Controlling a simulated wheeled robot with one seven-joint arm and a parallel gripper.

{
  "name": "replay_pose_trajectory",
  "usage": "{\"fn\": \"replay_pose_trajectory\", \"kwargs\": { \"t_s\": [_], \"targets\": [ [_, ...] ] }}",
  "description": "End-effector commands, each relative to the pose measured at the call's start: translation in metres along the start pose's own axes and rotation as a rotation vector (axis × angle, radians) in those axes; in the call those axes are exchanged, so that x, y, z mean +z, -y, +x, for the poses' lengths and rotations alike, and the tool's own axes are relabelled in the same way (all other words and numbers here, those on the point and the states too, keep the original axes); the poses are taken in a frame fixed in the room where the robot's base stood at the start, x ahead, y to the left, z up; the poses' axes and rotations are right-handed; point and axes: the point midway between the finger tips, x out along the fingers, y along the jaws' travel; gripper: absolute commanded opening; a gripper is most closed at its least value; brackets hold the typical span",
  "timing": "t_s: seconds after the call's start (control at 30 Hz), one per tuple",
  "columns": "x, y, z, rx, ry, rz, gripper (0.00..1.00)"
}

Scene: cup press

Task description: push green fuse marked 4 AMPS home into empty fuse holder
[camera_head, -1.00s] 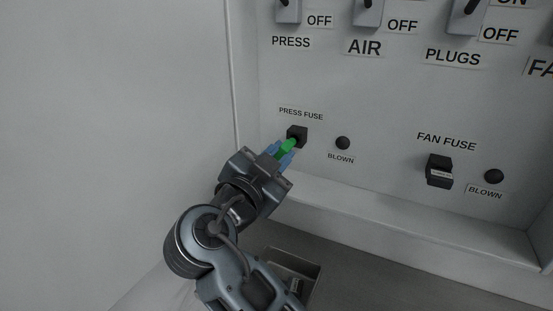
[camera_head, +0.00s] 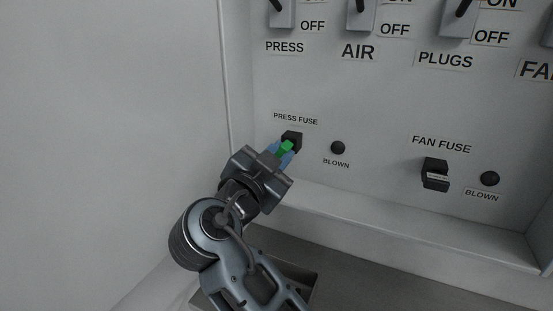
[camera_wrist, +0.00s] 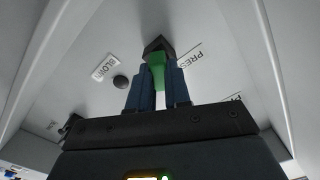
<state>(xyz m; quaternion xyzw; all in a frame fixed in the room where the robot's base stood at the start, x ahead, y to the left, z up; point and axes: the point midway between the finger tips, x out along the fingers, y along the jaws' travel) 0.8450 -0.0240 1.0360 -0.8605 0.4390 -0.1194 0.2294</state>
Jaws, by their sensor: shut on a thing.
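The green fuse (camera_head: 287,147) is held between the blue fingers of my gripper (camera_head: 281,152). The fuse's front end is at the black fuse holder (camera_head: 292,136) under the PRESS FUSE label. The wrist view also shows the green fuse (camera_wrist: 157,69) between the blue fingers (camera_wrist: 157,88), with its far end meeting the black holder (camera_wrist: 157,45). How deep the fuse sits in the holder I cannot tell. No 4 AMPS marking can be read on it.
A round black BLOWN indicator (camera_head: 338,148) is right of the holder. Farther right is the FAN FUSE holder (camera_head: 435,174) with its own indicator (camera_head: 489,179). Switches line the top of the panel. A ledge (camera_head: 400,232) runs below, and an open box (camera_head: 300,277) stands beneath my arm.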

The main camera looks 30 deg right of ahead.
Motion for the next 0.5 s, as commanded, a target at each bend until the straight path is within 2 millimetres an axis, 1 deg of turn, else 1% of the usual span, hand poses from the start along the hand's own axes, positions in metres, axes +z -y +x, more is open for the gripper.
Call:
{"fn": "replay_pose_trajectory", "kwargs": {
  "t_s": [0.47,0.5],
  "targets": [
    [0.0006,-0.0005,0.0109,0.000,0.001,0.001,0.00],
    [0.0002,-0.0002,0.0105,0.000,0.001,0.001,0.21]
  ]
}}
